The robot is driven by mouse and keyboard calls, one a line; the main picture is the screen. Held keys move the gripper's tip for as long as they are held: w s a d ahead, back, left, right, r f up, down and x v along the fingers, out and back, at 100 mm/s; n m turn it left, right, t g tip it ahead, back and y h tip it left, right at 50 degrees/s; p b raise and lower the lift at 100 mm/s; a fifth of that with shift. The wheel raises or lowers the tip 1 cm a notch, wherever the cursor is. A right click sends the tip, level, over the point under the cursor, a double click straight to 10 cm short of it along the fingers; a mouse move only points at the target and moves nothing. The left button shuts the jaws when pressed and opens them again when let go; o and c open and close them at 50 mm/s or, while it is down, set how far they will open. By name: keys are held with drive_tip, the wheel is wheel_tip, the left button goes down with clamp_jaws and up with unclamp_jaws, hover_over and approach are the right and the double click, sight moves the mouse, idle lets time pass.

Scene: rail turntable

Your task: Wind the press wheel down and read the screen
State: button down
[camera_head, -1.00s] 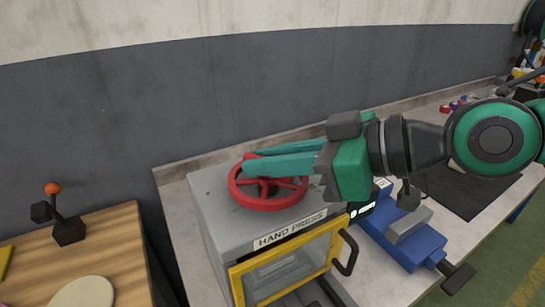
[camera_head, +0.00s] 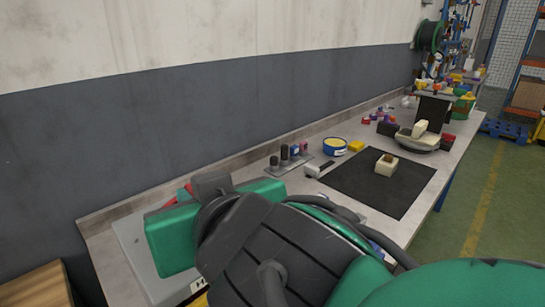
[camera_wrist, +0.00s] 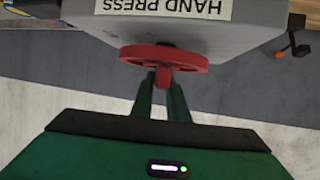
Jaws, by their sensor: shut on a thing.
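The red press wheel (camera_wrist: 165,57) shows in the wrist view, on the grey hand press (camera_wrist: 225,28) with its "HAND PRESS" label upside down. In the head view my green gripper body and dark wrist cover most of the press, and only a small red bit of the wheel (camera_head: 187,188) shows. A strip of the press top (camera_head: 132,240) shows beside my gripper. The screen is hidden behind my arm in the head view, and its reading cannot be seen.
A bench (camera_head: 105,235) runs along the wall. A black mat (camera_head: 350,180) with a cream block (camera_head: 387,164) lies to the right. Small black pegs on a plate (camera_head: 289,158) and a yellow-blue tin (camera_head: 334,146) stand behind. A wooden table (camera_head: 35,285) is at lower left.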

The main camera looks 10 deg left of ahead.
drive_tip(key=shift+m+t+h, duration=0.4)
drive_tip(key=shift+m+h, duration=0.2)
drive_tip(key=shift+f+m+h, duration=0.1)
drive_tip(key=shift+m+h, duration=0.2)
drive_tip(key=shift+h, duration=0.1)
drive_tip(key=c, duration=1.7)
unclamp_jaws()
